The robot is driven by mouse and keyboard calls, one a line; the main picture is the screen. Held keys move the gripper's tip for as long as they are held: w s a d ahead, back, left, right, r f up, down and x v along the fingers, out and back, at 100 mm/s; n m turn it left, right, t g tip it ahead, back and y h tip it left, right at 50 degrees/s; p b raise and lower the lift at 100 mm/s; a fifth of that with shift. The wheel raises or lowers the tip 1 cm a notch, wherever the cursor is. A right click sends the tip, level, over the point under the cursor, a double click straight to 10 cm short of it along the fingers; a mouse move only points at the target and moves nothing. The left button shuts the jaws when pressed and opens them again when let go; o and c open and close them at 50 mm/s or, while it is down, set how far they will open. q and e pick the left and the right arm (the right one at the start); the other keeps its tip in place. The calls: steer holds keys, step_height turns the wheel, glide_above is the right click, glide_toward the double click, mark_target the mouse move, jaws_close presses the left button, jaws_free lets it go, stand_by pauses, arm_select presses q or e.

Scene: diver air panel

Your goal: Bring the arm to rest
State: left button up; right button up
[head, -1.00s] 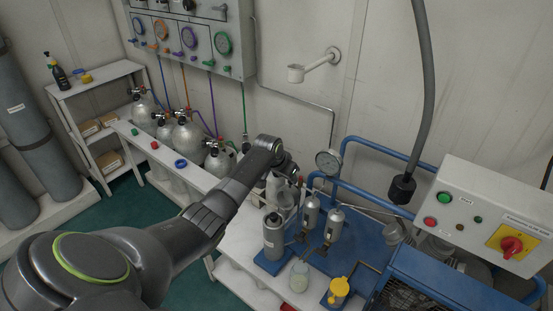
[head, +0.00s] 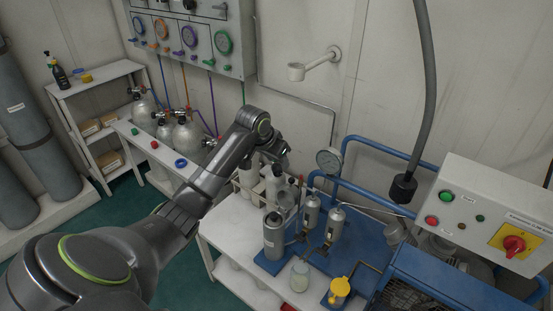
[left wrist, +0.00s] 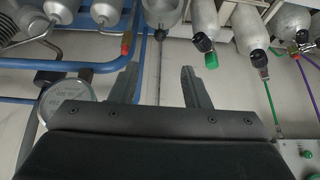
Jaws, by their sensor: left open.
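My left arm reaches in from the lower left of the head view. Its dark left gripper (head: 281,165) is above the bench, close to the white bottles, and its fingertips are hard to make out there. In the left wrist view the two fingers (left wrist: 160,85) stand apart with nothing between them, so it is open and empty. Steel cylinders with valves show beyond the fingers in that view. My right gripper is in neither view.
A hose (head: 427,90) hangs near the control box (head: 490,215). A gauge panel (head: 190,38) is on the wall.

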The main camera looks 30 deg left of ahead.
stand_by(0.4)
arm_select(q)
steer(key=s+a+f+n+g, duration=0.1)
steer(key=s+f, duration=0.4)
steer(key=f, duration=0.6)
steer(key=s+f+n+y, duration=0.1)
steer(key=s+f, duration=0.4)
steer(key=f, duration=0.7)
steer(key=s+a+f+g, duration=0.1)
steer(key=s+f, duration=0.5)
steer(key=f, duration=0.5)
steer(key=s+d+f+g+b, duration=0.1)
steer(key=s+d+f, duration=0.1)
steer(key=s+f, duration=0.65)
steer(key=s+d+f, duration=0.1)
steer(key=s+f, duration=0.5)
steer(key=s, duration=0.5)
steer(key=s+d+f, duration=0.2)
steer(key=s+d, duration=0.1)
steer(key=s, duration=0.6)
steer(key=s+d+f+g, duration=0.1)
steer(key=s+d+f, duration=0.2)
steer(key=s, duration=0.7)
steer(key=shift+s+d+f, duration=0.25)
steer(key=shift+f, duration=0.05)
